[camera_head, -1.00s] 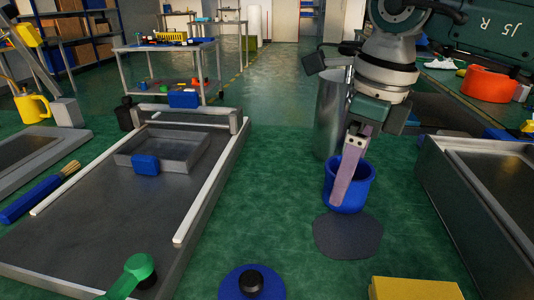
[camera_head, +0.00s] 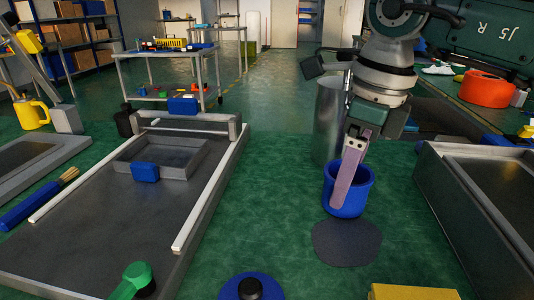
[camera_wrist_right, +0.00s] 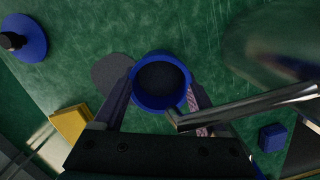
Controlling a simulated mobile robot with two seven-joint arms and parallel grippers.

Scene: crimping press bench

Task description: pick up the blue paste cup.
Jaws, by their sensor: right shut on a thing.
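The blue paste cup (camera_head: 348,193) is upright, just behind a dark round patch (camera_head: 347,243) on the green bench. My right gripper (camera_head: 349,183) comes down from above and is shut on the cup, one purple-grey finger crossing its near side. In the right wrist view the cup (camera_wrist_right: 161,108) sits between the two fingers, with a dark inside. I cannot tell whether its base touches the bench. My left gripper is not in view.
A metal cylinder (camera_head: 328,120) stands close behind the cup. A grey metal box (camera_head: 470,220) is at the right and a large framed tray (camera_head: 90,240) at the left. A yellow block (camera_head: 412,292) and a blue disc with black knob (camera_head: 251,290) lie in front.

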